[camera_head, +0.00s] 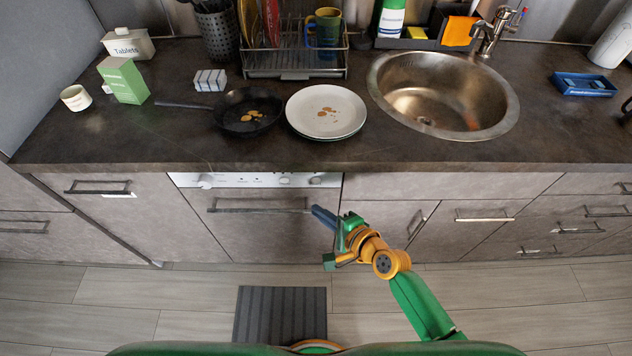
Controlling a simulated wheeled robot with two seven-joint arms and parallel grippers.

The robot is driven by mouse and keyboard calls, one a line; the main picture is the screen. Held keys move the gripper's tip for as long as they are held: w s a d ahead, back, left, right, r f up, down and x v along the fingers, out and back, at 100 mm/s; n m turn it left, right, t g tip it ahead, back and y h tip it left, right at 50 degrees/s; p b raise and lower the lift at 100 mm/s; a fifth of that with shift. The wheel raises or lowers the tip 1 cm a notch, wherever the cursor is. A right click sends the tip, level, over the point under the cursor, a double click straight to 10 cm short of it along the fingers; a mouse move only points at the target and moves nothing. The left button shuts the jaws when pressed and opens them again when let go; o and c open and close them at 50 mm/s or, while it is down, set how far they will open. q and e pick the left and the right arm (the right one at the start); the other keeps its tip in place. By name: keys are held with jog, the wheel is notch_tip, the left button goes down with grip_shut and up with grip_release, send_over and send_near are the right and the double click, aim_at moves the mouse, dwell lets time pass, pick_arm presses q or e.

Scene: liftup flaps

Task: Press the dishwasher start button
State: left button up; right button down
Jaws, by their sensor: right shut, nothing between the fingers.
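The dishwasher (265,235) is built in under the counter, with a grey front, a long bar handle (258,210) and a white control panel (240,180) along its top edge. The panel carries knobs and small buttons; which one is the start button is too small to tell. My right gripper (318,212) is shut and empty. Its blue fingertips point left at the right end of the bar handle, below the right end of the panel. Whether they touch the handle I cannot tell. My left gripper is not in view.
The counter (180,145) overhangs the panel. On it are a black pan (235,118), stacked white plates (326,110), a dish rack (290,68) and a steel sink (440,100). A dark ribbed mat (280,312) lies on the floor. Drawers with bar handles (485,215) are on the right.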

aim_at(316, 180)
jog(key=shift+w+b, duration=1.1)
jog(key=shift+w, duration=1.65)
jog(key=shift+w, duration=0.15)
jog(key=shift+w, duration=0.25)
jog(key=shift+w+b, duration=0.35)
jog(key=shift+b, duration=0.05)
dwell(0.5)
jog(key=shift+s+p, duration=0.6)
jog(key=shift+s, duration=0.2)
